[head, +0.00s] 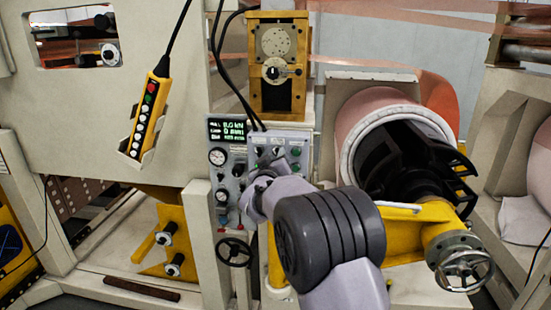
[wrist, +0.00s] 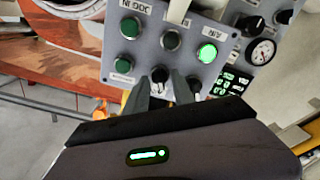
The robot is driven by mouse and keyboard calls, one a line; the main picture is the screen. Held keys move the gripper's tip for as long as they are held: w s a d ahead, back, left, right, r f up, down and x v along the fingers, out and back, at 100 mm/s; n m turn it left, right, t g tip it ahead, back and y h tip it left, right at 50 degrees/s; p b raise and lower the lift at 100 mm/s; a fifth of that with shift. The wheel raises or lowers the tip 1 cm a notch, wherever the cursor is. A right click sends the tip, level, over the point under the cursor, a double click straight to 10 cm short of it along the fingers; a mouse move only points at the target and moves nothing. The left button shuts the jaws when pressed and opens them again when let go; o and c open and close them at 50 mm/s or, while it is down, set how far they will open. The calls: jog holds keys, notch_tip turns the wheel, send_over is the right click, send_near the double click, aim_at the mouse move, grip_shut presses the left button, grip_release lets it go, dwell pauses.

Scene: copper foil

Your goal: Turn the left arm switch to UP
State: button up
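A grey control panel (head: 280,145) stands in the middle of the head view, with my gripper (head: 259,181) at its lower part. In the wrist view the panel (wrist: 188,62) appears turned upside down. A dark selector knob with a light pointer (wrist: 160,74) shows between my fingertips (wrist: 160,88). The fingers look open on either side of it, with a small gap visible. A second selector knob (wrist: 194,84) is just right of the right finger, partly hidden. The labels of both knobs cannot be read, so I cannot tell which is the left arm switch.
Green buttons (wrist: 123,64) and a lit green button (wrist: 208,53) sit close to the fingers on the panel. A gauge panel with a display (head: 228,130) adjoins on the left. A black handwheel (head: 234,252) is below, and a large roll drum (head: 385,140) is to the right.

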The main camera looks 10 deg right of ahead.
grip_shut()
